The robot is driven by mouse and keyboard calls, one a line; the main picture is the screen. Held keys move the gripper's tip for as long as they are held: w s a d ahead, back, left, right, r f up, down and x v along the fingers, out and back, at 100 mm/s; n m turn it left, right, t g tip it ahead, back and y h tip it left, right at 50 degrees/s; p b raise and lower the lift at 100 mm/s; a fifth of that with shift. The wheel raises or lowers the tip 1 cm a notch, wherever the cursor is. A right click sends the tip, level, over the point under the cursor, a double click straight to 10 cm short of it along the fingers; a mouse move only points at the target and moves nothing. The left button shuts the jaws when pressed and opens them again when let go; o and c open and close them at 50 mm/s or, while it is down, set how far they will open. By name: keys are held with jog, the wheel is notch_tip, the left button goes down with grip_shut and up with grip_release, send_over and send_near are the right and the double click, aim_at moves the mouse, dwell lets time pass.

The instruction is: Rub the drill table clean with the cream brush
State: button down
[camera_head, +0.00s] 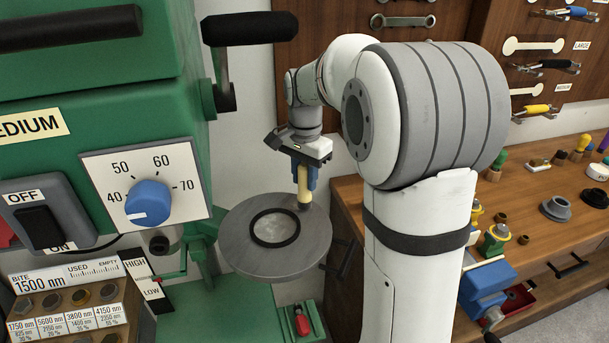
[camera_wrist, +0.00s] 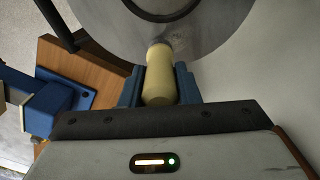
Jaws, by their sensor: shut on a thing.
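The drill table (camera_head: 300,262) is a round grey metal disc with a dark ring around a lighter centre. It also shows at the top of the wrist view (camera_wrist: 225,20). My gripper (camera_head: 305,182) is shut on the cream brush (camera_head: 304,188), held upright over the table's back right part. In the wrist view the cream handle (camera_wrist: 159,78) sits between the blue fingers. The dark brush end (camera_head: 42,229) is by the rim area; whether its bristles touch the surface I cannot tell. A small dull, speckled patch shows on the table near the brush in the wrist view.
The green drill body (camera_head: 120,90) with a blue dial (camera_head: 149,202) stands left. A black-gripped handle (camera_head: 250,28) juts above the table. A wooden bench (camera_head: 545,215) with several small items and a blue vise (camera_head: 487,288) lies right. A red-handled item (camera_head: 302,322) sits below the table.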

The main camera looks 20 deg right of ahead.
jog(key=shift+f, duration=0.5)
jog(key=shift+w+d+r, duration=0.1)
jog(key=shift+w+d, duration=0.2)
jog(key=shift+w, duration=0.1)
jog(key=shift+s+a, duration=0.1)
jog(key=shift+s, duration=0.05)
jog(key=shift+s+a, duration=0.5)
jog(key=shift+s, duration=0.1)
dwell(0.3)
jog(key=shift+w+d, duration=0.6)
jog(key=shift+w, duration=0.1)
